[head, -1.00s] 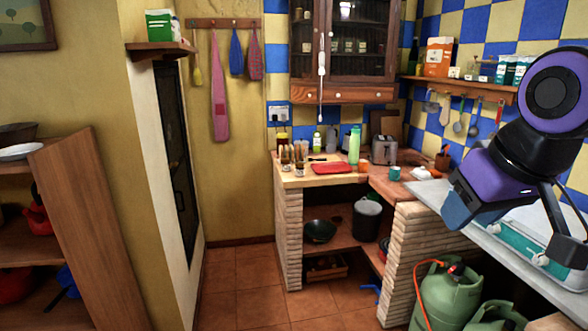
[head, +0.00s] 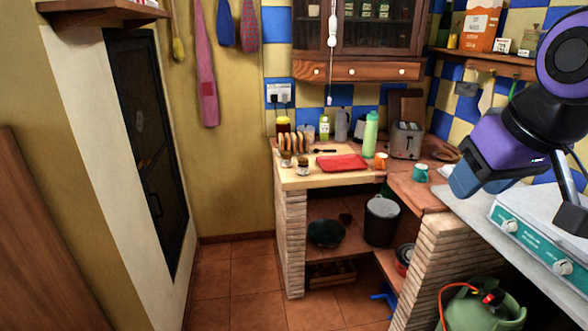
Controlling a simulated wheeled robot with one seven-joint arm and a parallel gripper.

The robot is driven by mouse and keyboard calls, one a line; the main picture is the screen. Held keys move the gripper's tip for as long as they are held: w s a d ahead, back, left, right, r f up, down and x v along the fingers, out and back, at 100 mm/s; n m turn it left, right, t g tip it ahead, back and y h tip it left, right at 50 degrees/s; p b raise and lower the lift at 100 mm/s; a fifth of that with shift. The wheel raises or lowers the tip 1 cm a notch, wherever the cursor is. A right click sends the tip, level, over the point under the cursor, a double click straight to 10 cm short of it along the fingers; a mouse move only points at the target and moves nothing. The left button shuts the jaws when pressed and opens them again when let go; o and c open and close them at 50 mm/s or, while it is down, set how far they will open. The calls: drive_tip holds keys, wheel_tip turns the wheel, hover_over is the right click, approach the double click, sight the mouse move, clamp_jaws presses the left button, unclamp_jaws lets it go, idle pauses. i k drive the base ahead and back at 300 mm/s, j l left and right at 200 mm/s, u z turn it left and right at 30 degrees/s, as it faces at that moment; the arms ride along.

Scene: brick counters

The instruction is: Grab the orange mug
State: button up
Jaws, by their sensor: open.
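The orange mug (head: 381,160) is small and stands on the wooden counter between the green bottle (head: 370,134) and the teal mug (head: 420,172). Its near side is visible and nothing holds it. My gripper (head: 515,198) is at the right of the head view, on the purple and black end of my arm. It is open and empty, nearer to me than the orange mug and to its right, well apart from it.
A red tray (head: 342,162) and small jars lie left of the mug. The toaster (head: 406,140) is behind it. A teal stove (head: 541,235) sits on the right counter. Tiled floor (head: 240,290) is free in front.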

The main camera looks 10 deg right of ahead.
sight(381, 159)
drive_tip(key=i+l, duration=0.15)
drive_tip(key=i, duration=0.3)
drive_tip(key=i+l, duration=0.15)
drive_tip(key=i, duration=0.35)
drive_tip(key=i+l+u, duration=0.1)
drive_tip(key=i, duration=0.35)
drive_tip(key=i+l, duration=0.25)
drive_tip(key=i, duration=0.2)
